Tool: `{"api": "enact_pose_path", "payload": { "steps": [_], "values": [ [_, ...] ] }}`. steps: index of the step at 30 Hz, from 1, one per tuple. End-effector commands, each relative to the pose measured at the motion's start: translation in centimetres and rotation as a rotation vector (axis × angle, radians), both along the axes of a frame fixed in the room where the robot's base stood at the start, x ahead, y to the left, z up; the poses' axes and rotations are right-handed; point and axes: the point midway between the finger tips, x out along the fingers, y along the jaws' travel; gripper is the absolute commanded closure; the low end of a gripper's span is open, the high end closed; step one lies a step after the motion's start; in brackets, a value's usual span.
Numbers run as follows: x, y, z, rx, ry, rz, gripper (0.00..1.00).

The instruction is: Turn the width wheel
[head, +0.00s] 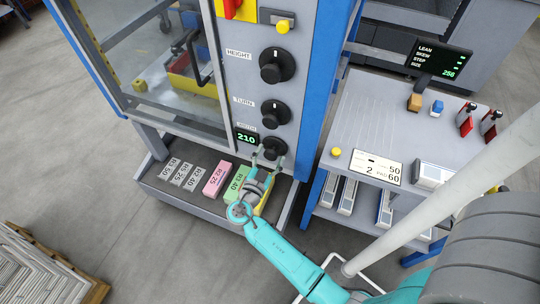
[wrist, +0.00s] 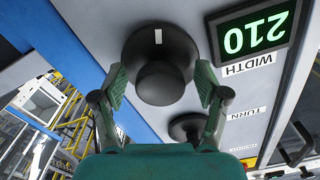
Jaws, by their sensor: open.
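The width wheel (wrist: 160,62) is a black round knob with a raised grip and a white mark, on the grey machine panel. In the head view it is the lowest of three knobs (head: 274,147), partly hidden by my gripper. My gripper (wrist: 160,88) is open, with one finger on each side of the knob's grip. I cannot tell whether the fingers touch it. In the head view my gripper (head: 268,162) reaches up to the wheel from below.
The TURN knob (head: 275,113) and HEIGHT knob (head: 277,65) sit above on the same panel. Labelled blocks, including a pink one (head: 217,179), lie on a low grey shelf below. A side table (head: 375,125) with a screen and small items stands at right.

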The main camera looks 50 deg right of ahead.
Motion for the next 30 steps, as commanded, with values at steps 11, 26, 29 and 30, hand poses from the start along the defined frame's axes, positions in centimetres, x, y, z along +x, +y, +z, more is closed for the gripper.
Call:
{"api": "enact_pose_path", "payload": {
  "steps": [11, 26, 29, 30],
  "values": [
    [-1.6, 4.9, 0.0, 0.0, 0.001, 0.005, 0.27],
    [-3.9, 10.7, 0.0, 0.0, 0.0, 0.002, 0.27],
    [-4.0, 11.0, 0.0, 0.001, 0.0, 0.001, 0.27],
    [-4.0, 11.1, -0.1, 0.001, 0.0, 0.0, 0.27]
  ]
}}
